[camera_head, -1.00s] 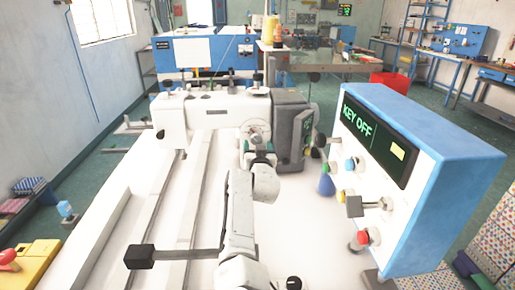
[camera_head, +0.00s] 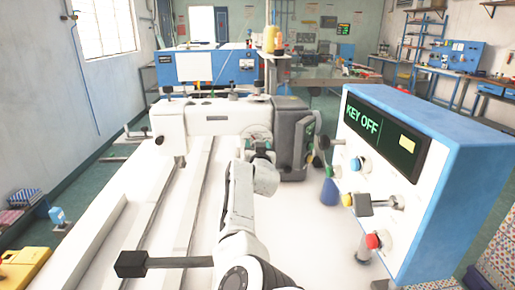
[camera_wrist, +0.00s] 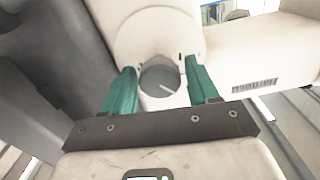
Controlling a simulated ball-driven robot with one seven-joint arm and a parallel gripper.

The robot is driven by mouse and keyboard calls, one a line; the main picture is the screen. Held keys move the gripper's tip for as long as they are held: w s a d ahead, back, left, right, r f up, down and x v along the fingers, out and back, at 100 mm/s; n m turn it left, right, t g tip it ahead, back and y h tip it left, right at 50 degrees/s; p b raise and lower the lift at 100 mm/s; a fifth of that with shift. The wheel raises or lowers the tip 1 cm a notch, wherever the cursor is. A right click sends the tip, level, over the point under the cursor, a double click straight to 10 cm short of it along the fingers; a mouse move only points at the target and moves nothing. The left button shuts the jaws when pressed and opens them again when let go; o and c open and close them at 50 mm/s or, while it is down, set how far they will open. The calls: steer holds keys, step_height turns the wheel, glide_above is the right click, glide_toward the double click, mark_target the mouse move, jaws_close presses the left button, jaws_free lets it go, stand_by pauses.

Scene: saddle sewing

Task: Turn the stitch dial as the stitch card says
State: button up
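The stitch dial appears to be the round grey knob with a pale pointer line (camera_wrist: 160,80) on the white sewing machine, seen in the wrist view. My gripper (camera_wrist: 161,92) has its two green fingers on either side of this knob, with small gaps showing, so it looks open. In the head view my gripper (camera_head: 262,148) is at the machine's white and dark grey head (camera_head: 291,140), and the dial is mostly hidden there.
A blue and white control box (camera_head: 445,165) at right reads "KEY OFF" and carries blue, yellow and red knobs. A blue cone-shaped item (camera_head: 329,190) stands between machine and box. A black-ended lever (camera_head: 131,264) sticks out at lower left. The white bed (camera_head: 310,235) is partly clear.

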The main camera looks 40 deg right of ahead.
steer(key=c, duration=0.8)
steer(key=shift+m, duration=0.4)
steer(key=m, duration=0.7)
steer(key=shift+m+p, duration=0.3)
steer(key=m+p, duration=0.1)
steer(key=m, duration=0.2)
steer(key=shift+m, duration=0.3)
steer(key=shift+f+m+p, duration=0.1)
steer(key=shift+m+p, duration=0.4)
steer(key=shift+m, duration=1.3)
